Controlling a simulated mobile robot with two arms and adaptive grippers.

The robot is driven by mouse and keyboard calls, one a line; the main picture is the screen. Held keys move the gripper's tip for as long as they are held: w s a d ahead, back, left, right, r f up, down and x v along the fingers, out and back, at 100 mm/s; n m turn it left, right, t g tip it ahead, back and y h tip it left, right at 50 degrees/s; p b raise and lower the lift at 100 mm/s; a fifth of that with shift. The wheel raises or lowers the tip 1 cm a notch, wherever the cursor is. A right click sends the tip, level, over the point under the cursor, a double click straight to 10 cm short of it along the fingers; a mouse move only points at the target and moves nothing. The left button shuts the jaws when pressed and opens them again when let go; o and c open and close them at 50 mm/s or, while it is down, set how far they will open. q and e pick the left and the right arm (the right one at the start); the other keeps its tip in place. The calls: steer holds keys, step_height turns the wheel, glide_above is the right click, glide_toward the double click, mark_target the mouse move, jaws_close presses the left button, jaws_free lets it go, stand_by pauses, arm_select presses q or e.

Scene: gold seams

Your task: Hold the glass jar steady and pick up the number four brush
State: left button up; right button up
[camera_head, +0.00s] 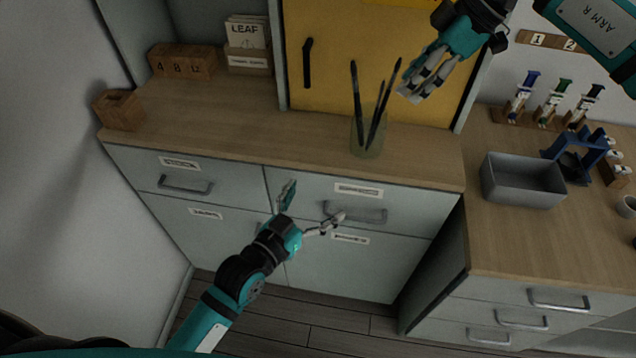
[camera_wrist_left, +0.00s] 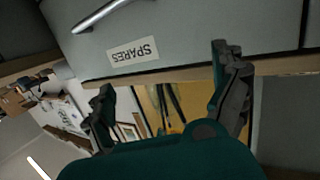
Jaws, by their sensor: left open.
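The glass jar (camera_head: 369,146) stands upright on the wooden top of the left cabinet. Several dark, thin brushes (camera_head: 357,92) lean in it, their upper ends spread apart. I cannot read any number on them. My left gripper (camera_head: 314,203) is open and empty, in front of the drawer fronts, below and to the left of the jar. In the left wrist view its two fingers (camera_wrist_left: 165,75) are spread apart, with dark brush shapes (camera_wrist_left: 166,104) against yellow beyond. My right gripper (camera_head: 412,95) is above and right of the jar, apart from it; its fingers look close together, and no held thing shows.
A yellow board (camera_head: 330,50) stands behind the jar. Wooden boxes (camera_head: 182,61) sit at the back left. A grey tray (camera_head: 522,182) and a blue stand (camera_head: 577,158) are on the right worktop. Drawer handles (camera_head: 355,213) stick out near my left gripper.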

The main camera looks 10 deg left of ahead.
arm_select(q)
steer(key=t+h, duration=0.1)
steer(key=h, duration=0.1)
glide_toward(368, 134)
step_height(368, 134, down, 3)
steer(key=s+a, duration=0.3)
steer(key=shift+m, duration=0.3)
steer(key=x, duration=1.7)
steer(key=shift+w+a+f, duration=0.15)
steer(key=shift+w+f, duration=0.05)
steer(key=shift+w, duration=0.2)
steer(key=c, duration=1.4)
